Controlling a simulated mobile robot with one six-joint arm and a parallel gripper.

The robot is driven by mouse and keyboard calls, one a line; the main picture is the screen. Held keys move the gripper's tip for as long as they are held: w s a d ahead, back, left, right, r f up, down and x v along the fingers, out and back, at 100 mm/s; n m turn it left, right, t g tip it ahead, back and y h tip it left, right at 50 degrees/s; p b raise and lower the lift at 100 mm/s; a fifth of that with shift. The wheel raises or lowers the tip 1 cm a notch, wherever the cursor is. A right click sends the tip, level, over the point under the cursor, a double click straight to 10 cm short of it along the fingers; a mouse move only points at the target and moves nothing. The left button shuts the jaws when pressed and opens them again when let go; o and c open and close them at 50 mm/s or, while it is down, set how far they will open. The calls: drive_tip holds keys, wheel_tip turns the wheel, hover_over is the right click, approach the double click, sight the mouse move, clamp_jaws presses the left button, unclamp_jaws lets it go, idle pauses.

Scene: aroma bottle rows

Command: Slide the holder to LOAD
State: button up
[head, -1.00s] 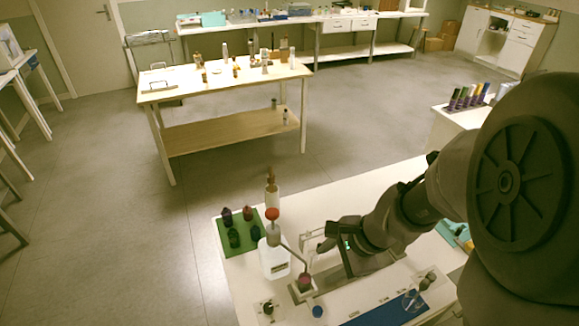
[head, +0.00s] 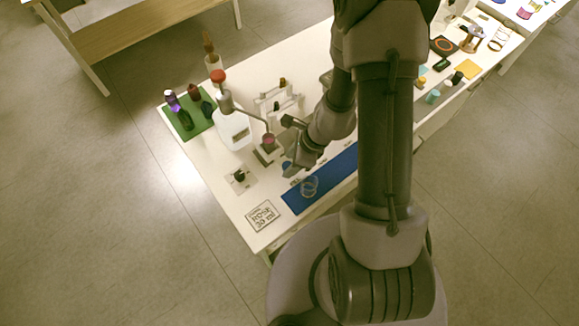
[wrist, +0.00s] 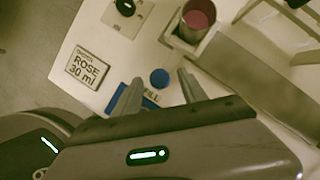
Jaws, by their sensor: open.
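A pale square holder (head: 267,152) with a pink-red round top in it stands under the spout of a white bottle (head: 233,128) in the head view. It also shows at the top of the wrist view (wrist: 185,43), beside a grey metal rail (wrist: 255,88). A round blue knob (wrist: 160,78) lies in front of the holder, near a partly covered label whose end reads "ILL". My gripper (wrist: 156,92) is open and empty. Its fingertips point toward the blue knob, one on each side in the picture. I cannot tell whether they touch it. I see no readable LOAD label.
A blue strip (head: 331,182) with clear rings (head: 309,187) lies to the right. A ROSE 30 ml card (head: 262,215) and a black dial (head: 239,176) are at the front. Dark bottles stand on a green mat (head: 206,122). White racks (head: 275,98) stand behind.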

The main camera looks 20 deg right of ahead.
drive_tip(key=shift+a+f, duration=0.15)
drive_tip(key=shift+f, duration=0.2)
clamp_jaws()
idle(1.2)
